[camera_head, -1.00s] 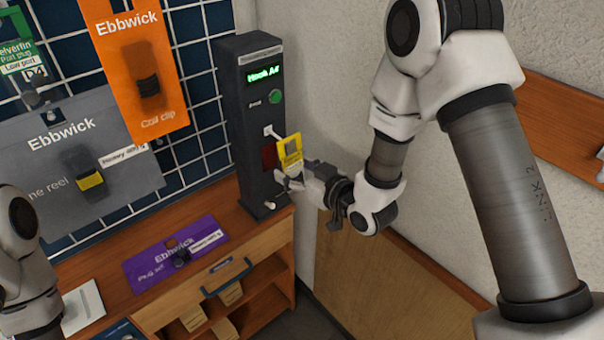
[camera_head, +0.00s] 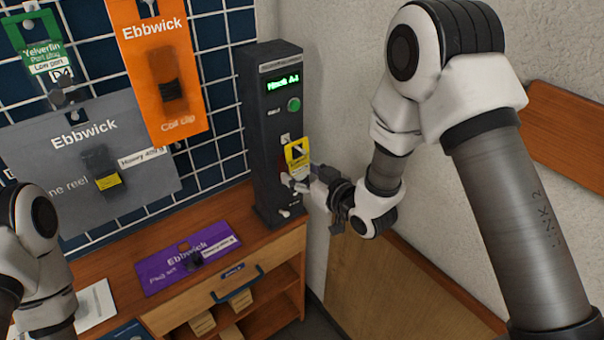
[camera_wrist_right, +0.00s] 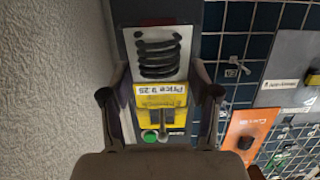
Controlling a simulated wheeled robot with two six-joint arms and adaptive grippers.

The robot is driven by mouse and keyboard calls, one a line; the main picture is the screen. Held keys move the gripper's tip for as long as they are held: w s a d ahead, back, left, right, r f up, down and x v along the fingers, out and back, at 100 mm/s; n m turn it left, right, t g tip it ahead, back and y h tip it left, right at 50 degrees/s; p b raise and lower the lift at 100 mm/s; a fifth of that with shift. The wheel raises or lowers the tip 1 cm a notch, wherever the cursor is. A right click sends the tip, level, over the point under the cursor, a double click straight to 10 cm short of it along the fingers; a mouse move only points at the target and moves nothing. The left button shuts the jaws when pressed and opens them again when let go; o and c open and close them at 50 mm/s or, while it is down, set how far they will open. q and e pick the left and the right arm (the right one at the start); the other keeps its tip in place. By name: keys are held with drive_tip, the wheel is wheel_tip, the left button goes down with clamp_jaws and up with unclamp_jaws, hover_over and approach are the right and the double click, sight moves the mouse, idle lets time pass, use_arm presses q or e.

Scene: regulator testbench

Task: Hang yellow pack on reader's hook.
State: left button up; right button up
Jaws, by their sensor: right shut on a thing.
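The yellow pack (camera_head: 298,153) is upright at the front of the dark reader (camera_head: 262,150), just below the reader's white hook base (camera_head: 284,139). My right gripper (camera_head: 296,183) is shut on the pack's lower part. In the right wrist view the pack (camera_wrist_right: 160,96) is between the fingers (camera_wrist_right: 160,103), with an upside-down price label and a black coil on its pale part. The hook's rod is mostly hidden by the pack; I cannot tell if it passes through the pack's hole. My left arm shows at the left edge; its gripper is out of view.
The reader has a lit green display (camera_head: 283,83) and a green button (camera_head: 294,104). Grey (camera_head: 55,165) and orange (camera_head: 190,75) packs hang on the grid at left. A purple pack (camera_head: 165,270) lies on the wooden bench. A wall is close at right.

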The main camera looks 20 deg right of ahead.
drive_tip(key=o, duration=1.2)
drive_tip(key=shift+s, duration=0.1)
